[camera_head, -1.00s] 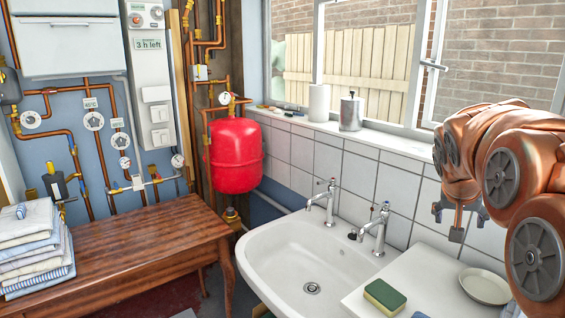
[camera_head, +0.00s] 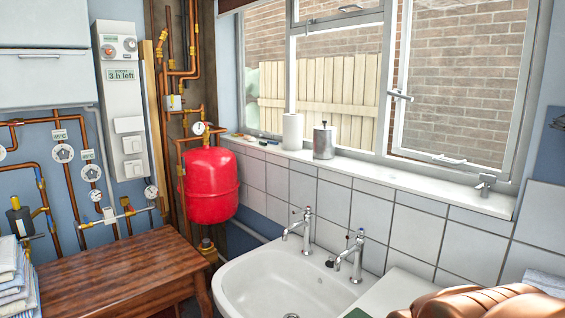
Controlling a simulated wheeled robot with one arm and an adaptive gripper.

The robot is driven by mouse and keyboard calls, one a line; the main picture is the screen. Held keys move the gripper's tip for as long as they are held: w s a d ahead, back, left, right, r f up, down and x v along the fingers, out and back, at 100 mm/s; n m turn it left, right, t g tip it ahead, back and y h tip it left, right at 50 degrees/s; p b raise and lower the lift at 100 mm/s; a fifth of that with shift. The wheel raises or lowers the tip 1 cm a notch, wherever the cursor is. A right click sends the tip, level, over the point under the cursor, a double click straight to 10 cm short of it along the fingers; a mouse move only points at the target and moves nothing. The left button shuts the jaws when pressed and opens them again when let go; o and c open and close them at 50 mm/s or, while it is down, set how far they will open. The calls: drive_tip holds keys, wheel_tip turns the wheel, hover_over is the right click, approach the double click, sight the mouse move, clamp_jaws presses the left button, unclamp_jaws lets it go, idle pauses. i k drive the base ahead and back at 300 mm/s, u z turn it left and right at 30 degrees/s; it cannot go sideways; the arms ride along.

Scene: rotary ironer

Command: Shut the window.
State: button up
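The white-framed window (camera_head: 384,60) fills the upper right, above the tiled sill. Its right-hand sash (camera_head: 517,110) carries a lever handle (camera_head: 400,95) on its left side. A strip of brick shows between the sash's left edge and the upright post, so the sash looks ajar; how far is hard to tell. A metal stay bar (camera_head: 449,160) lies along the sash's bottom. A small metal fitting (camera_head: 486,185) stands on the sill's right end. My copper arm shows only at the bottom right corner, well below the window. My gripper is out of view.
On the sill (camera_head: 400,186) stand a white roll (camera_head: 292,132) and a metal canister (camera_head: 324,141). Below are a sink (camera_head: 260,280) and two taps (camera_head: 352,255). A red tank (camera_head: 210,187) and wooden table (camera_head: 120,265) are left. The sill's right half is mostly clear.

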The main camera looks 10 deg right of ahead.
sight(534, 6)
drive_tip(key=k, duration=0.5)
drive_tip(key=u, duration=1.15)
drive_tip(key=i, duration=0.75)
drive_tip(key=z, duration=1.65)
